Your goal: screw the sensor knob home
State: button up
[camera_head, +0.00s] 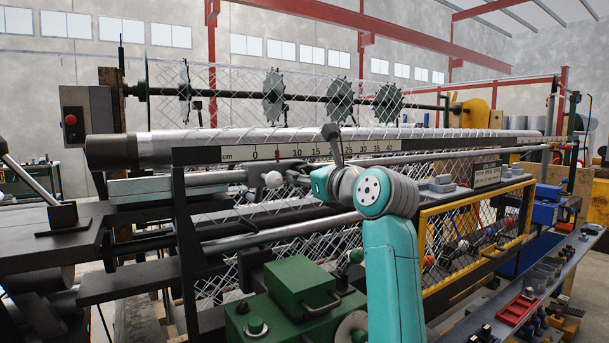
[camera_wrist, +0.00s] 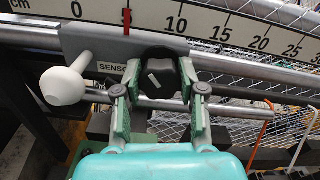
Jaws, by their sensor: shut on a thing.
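The black sensor knob (camera_wrist: 162,76) has a short white mark on its face, which is tilted in the wrist view. My gripper (camera_wrist: 160,88) is shut on the knob, one green finger at each side. In the head view my gripper (camera_head: 299,177) is at the machine's front, below the ruler, and the knob cannot be made out there. How deep the knob's thread sits cannot be seen.
A white ball handle (camera_wrist: 63,86) sticks out close left of my gripper. The ruler (camera_wrist: 225,32), with a red pointer (camera_wrist: 126,20), runs just above. Wire mesh and rods lie behind. A green machine housing (camera_head: 300,290) stands below, and a yellow-framed mesh guard (camera_head: 428,250) to the right.

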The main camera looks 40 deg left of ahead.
jog(key=shift+f+m, duration=0.1)
jog(key=shift+m, duration=0.4)
dwell(0.3)
jog(key=o, duration=1.2)
jog(key=shift+c, duration=0.2)
jog(key=v, duration=1.2)
jog(key=shift+w, duration=0.1)
